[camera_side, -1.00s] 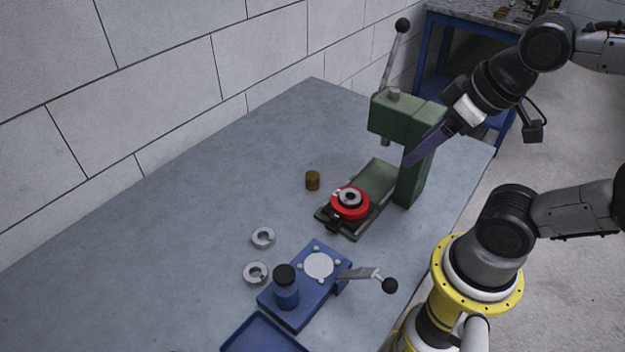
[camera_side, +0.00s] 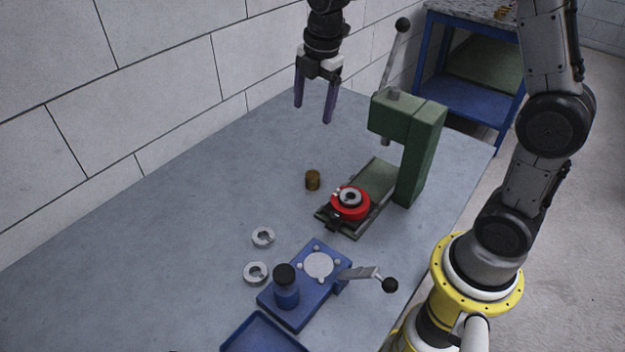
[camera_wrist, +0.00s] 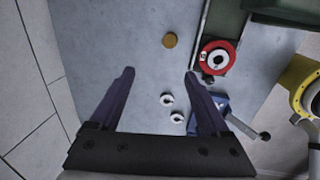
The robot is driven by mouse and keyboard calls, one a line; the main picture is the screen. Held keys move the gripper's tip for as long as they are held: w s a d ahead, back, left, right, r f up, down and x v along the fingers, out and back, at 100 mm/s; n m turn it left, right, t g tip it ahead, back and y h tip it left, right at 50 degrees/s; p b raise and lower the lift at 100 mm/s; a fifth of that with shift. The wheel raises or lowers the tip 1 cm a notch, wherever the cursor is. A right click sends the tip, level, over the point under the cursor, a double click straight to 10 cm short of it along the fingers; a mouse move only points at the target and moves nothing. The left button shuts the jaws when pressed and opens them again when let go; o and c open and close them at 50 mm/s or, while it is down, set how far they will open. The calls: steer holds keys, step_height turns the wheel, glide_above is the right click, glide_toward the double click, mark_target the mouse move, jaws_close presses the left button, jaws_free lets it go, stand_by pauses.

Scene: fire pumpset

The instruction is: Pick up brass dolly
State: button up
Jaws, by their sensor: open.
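The brass dolly (camera_side: 312,180) is a small brown-gold cylinder standing upright on the grey bench, just left of the green press. In the wrist view the brass dolly (camera_wrist: 170,40) shows as a round top, beyond the fingertips and between their lines. My gripper (camera_side: 314,114) is open and empty, pointing down, well above the bench and the dolly, towards the wall side. Its two purple fingers also show spread apart in the wrist view (camera_wrist: 160,73). Nothing hides the dolly.
A green arbor press (camera_side: 422,150) with a lever stands right of the dolly. A red ring part (camera_side: 350,204) sits on its base. Two grey rings (camera_side: 263,237) and a blue fixture (camera_side: 318,285) with a handle lie nearer. The bench left of the dolly is clear.

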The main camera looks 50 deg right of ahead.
step_height(320, 180, down, 5)
steer(key=w+g, duration=0.1)
steer(key=w, duration=0.1)
glide_above(312, 174)
steer(key=shift+g, duration=0.4)
steer(key=f, duration=0.9)
steer(key=shift+w+d+f, duration=0.15)
steer(key=shift+w+f, duration=0.05)
steer(key=shift+f, duration=0.2)
steer(key=shift+s+f, duration=0.15)
steer(key=shift+f, duration=1.5)
steer(key=shift+s+f, duration=0.1)
steer(key=shift+f, duration=1.5)
steer(key=shift+c, duration=0.2)
jaws_close()
steer(key=shift+r, duration=0.1)
